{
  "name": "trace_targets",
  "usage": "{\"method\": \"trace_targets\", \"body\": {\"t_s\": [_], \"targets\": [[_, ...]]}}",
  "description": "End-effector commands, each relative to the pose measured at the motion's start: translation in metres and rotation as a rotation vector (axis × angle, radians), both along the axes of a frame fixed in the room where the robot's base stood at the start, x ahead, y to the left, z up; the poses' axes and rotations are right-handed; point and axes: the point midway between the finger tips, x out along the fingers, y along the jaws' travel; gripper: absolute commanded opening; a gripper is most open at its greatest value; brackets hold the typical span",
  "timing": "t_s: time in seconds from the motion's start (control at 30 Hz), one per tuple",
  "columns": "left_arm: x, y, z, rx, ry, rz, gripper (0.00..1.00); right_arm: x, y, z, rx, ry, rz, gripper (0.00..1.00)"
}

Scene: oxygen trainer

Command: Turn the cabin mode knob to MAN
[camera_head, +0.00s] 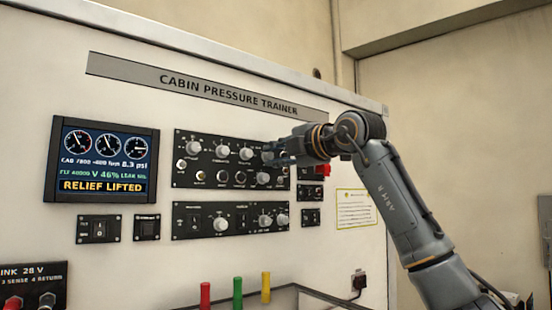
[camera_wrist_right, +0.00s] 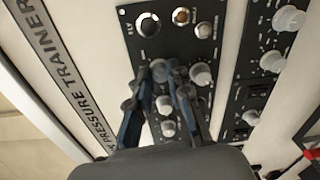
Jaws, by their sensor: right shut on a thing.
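The black upper control panel (camera_head: 209,178) carries several pale knobs, including one at its left end (camera_head: 193,147). My right gripper (camera_head: 275,156) is at the panel's upper right part, its fingers against the face. In the right wrist view the fingers (camera_wrist_right: 163,75) are closed around a knob (camera_wrist_right: 160,73), mostly hidden between the fingertips. Other pale knobs (camera_wrist_right: 201,74) sit close beside the fingers. The knob's pointer and the MAN label cannot be read. My left gripper is not in view.
A display (camera_head: 103,160) reading RELIEF LIFTED is at the left. A lower panel (camera_head: 232,222) with more knobs is just below. A red part (camera_head: 323,170) sits right of the gripper. Red, green and yellow handles (camera_head: 238,292) stand at the bottom.

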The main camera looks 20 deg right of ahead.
Motion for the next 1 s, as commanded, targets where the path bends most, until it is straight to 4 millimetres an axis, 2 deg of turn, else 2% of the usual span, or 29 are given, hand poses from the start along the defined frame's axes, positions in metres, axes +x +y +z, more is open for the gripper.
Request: {"method": "trace_targets", "body": {"t_s": [0.27,0.7,0.73,0.83,1.0], "targets": [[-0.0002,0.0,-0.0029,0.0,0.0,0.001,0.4,0.0001,-0.0004,0.0001,0.063,0.022,-0.001,0.0],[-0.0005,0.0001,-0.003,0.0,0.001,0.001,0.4,0.0001,-0.0003,0.0005,0.071,0.024,0.0,0.0],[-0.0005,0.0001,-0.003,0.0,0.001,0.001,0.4,0.0,-0.0003,0.0006,0.071,0.024,0.0,0.23],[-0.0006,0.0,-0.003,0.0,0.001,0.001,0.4,0.0,-0.0003,0.0005,0.07,0.024,0.0,0.42],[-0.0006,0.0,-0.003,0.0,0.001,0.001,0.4,0.0001,-0.0002,0.0002,0.07,0.025,0.0,0.42]]}}
